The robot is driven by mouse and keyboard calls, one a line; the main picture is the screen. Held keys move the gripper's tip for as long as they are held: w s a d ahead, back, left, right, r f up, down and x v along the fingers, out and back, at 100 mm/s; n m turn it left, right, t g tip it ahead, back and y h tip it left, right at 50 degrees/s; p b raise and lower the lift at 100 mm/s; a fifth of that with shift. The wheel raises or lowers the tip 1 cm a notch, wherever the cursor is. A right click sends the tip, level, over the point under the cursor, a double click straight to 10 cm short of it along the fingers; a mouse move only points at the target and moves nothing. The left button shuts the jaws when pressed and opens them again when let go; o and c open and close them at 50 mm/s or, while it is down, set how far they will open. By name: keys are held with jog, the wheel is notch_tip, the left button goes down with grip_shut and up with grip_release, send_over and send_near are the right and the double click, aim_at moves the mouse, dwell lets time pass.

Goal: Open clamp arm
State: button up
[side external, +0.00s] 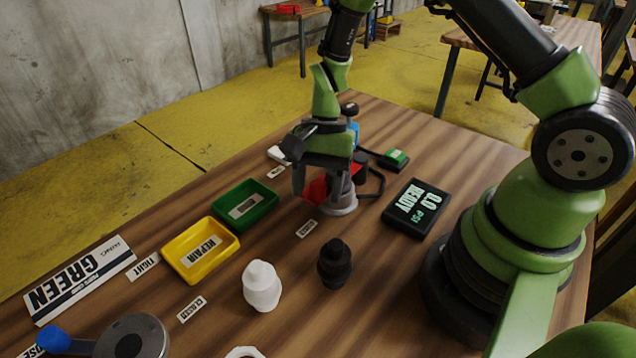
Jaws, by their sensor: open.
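My gripper (318,186) points down over the middle of the wooden table, with its jaws open. It stands right at a fixture with a round grey base (343,208) and a red part (318,190). A black knob (349,108) and a blue part (353,131) show just behind the gripper. The gripper hides much of this fixture, so I cannot tell which part is the clamp arm, how it sits, or whether the fingers touch it. Another device with a grey disc (132,338) and a blue-knobbed lever (53,339) is at the lower left.
A green tray (268,215) and a yellow tray (168,256) lie left of the gripper. White (261,287) and black (335,265) valve-like pieces stand in front. A black display (404,222) and a green-topped box (393,159) lie right. A GREEN sign (80,280) is far left.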

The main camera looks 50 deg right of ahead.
grip_shut()
jog(key=shift+w, duration=0.15)
jog(key=shift+w+d+m+t, duration=0.15)
jog(key=shift+w+m+t, duration=0.15)
jog(key=shift+w+m, duration=0.45)
jog(key=shift+w+d+m+t, duration=0.1)
jog(key=shift+w+m+t, duration=0.2)
jog(key=shift+w+m, duration=0.45)
jog(key=shift+w+d+m+t, duration=0.2)
jog(key=shift+w+d+m, duration=0.05)
jog(key=shift+w+m, duration=0.35)
jog(key=shift+w+d+m+t, duration=0.2)
jog(key=shift+w+d+m, duration=0.1)
jog(key=shift+w+m, duration=0.25)
jog(key=shift+w+d+m+t, duration=0.25)
jog(key=shift+w+m, duration=0.2)
jog(key=shift+w, duration=0.25)
jog(key=shift+w+d+m+t, duration=0.65)
jog(key=shift+w+d+m, duration=0.55)
jog(key=shift+w+m, duration=0.35)
jog(key=shift+w+d+m+t+h, duration=0.2)
jog(key=shift+w+d+m, duration=0.15)
jog(key=shift+d+m, duration=0.3)
jog(key=shift+w+d+m+t+h, duration=0.1)
jog(key=shift+w+d+m+t, duration=0.2)
jog(key=shift+d+m, duration=0.35)
jog(key=shift+w, duration=0.1)
grip_release()
jog(key=shift+a, duration=0.1)
